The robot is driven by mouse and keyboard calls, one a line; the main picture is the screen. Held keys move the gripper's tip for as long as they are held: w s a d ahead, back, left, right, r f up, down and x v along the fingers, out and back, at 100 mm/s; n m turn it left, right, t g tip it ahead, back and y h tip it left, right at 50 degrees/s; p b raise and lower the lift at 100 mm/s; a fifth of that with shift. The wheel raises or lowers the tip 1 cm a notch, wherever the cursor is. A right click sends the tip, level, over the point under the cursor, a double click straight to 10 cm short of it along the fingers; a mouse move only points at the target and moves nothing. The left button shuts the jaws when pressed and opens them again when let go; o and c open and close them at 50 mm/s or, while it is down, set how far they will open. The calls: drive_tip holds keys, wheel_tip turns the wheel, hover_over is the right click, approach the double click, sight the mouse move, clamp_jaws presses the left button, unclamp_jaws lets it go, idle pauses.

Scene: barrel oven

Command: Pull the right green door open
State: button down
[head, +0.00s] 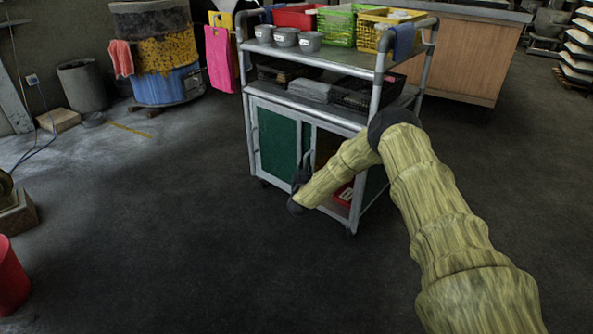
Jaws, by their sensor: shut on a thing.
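A grey metal cart (304,110) has a cabinet below with green doors. The left green door (278,146) covers the left part of the front. A narrow green strip in a pale frame, which looks like part of the right green door (307,138), shows just right of it. Right of this strip the cabinet is open, showing a brown-orange inside and a red item low down. My gripper (303,173), dark and small, is at the middle of the front by this strip. It appears shut on the right door's handle; the handle and fingertips are hard to make out.
The cart's top holds metal pots (286,37), a red bin (297,16), a green basket (337,25) and a yellow basket (385,28). My arm covers part of the cabinet's right side. A barrel oven (158,55) stands back left. The floor in front is clear.

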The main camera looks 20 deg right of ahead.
idle(0.3)
drive_tip(key=c, duration=1.8)
unclamp_jaws()
drive_tip(key=shift+d, duration=0.1)
drive_tip(key=shift+o, duration=0.2)
drive_tip(key=v, duration=1.2)
drive_tip(key=shift+w, duration=0.1)
